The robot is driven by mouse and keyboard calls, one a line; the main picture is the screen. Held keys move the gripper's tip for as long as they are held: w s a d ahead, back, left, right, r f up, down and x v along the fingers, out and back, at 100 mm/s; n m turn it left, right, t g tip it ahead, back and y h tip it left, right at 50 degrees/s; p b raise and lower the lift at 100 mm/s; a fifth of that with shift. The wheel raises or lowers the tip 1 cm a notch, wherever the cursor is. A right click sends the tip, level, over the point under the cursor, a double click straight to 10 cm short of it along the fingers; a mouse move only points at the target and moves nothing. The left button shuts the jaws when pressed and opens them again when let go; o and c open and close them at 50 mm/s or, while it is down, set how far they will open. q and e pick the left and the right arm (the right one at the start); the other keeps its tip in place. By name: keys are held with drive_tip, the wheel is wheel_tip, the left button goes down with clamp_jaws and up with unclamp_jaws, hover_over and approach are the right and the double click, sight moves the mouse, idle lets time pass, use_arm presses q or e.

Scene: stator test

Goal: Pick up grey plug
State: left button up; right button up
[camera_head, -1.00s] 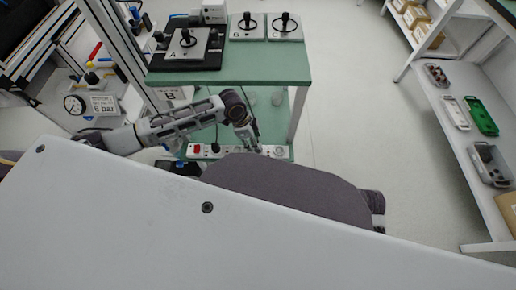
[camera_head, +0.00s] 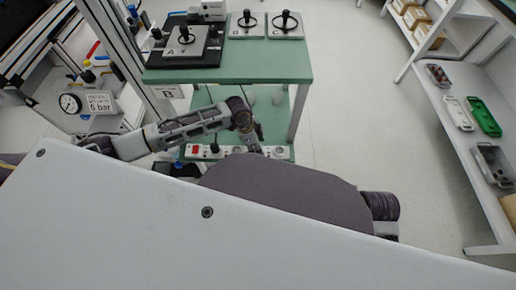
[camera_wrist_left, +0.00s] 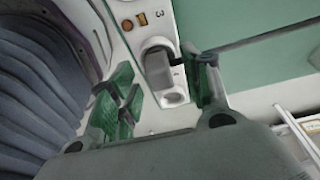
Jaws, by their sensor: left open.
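My left gripper (camera_wrist_left: 165,92) is open, with green-padded fingers apart on either side of the plug's near end. I cannot tell whether a finger touches it. In the head view my left gripper (camera_head: 256,143) is low over the power strip (camera_head: 283,153), on the lower shelf of the green table. The plug cannot be made out clearly there. My right gripper is not in view.
A black plug (camera_head: 215,149) and a red switch (camera_head: 195,150) are on the strip, left of my gripper. The green table top (camera_head: 230,75) overhangs behind, with a table leg (camera_head: 298,115) to the right. The floor (camera_head: 350,110) at right is clear.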

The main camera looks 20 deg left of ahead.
use_arm(q)
drive_tip(key=c, duration=0.8)
drive_tip(key=shift+c, duration=1.3)
clamp_jaws()
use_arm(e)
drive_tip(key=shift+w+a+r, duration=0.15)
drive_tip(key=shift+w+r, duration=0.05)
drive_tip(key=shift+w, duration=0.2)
use_arm(q)
drive_tip(key=shift+r, duration=0.15)
drive_tip(key=shift+r, duration=0.2)
drive_tip(key=shift+r+p, duration=0.6)
drive_tip(key=shift+r, duration=0.25)
drive_tip(key=shift+r+p, duration=0.35)
drive_tip(key=shift+r, duration=0.4)
drive_tip(key=s+d+p, duration=0.2)
drive_tip(key=s, duration=0.6)
drive_tip(key=s+d+p, duration=0.1)
drive_tip(key=s+d, duration=0.2)
drive_tip(key=s, duration=0.6)
drive_tip(key=shift+s+f+p, duration=0.15)
drive_tip(key=shift+f+p, duration=0.05)
drive_tip(key=shift+p, duration=0.2)
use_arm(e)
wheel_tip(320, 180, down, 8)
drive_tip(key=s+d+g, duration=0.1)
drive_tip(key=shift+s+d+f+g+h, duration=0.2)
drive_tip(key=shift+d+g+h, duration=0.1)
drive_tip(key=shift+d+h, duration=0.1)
